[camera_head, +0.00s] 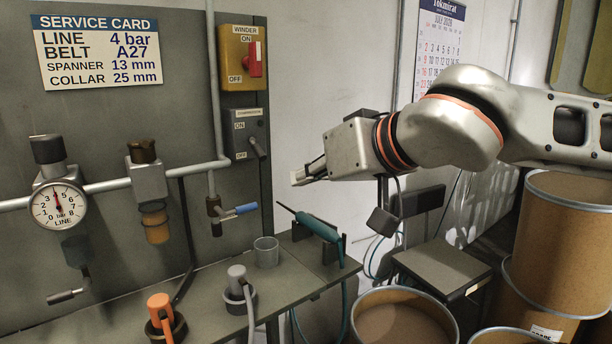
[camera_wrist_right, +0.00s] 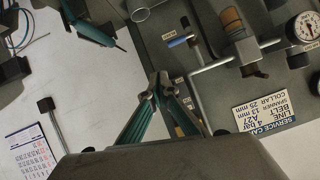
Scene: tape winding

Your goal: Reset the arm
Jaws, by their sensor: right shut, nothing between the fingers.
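My right arm comes in from the right in the head view, and its gripper (camera_head: 304,176) points left, in front of the pale wall. The gripper is shut and empty. In the right wrist view its two fingers (camera_wrist_right: 160,82) meet at the tips, with the grey panel behind them. The gripper looks clear of the panel, switches and bench. My left gripper is not in view.
A yellow winder switch (camera_head: 236,62) with a red handle and a grey compressor switch (camera_head: 243,134) are on the panel. A pressure gauge (camera_head: 58,206) hangs left. A clear cup (camera_head: 266,252) and teal tool (camera_head: 320,228) are on the bench. Drums (camera_head: 562,235) stand right.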

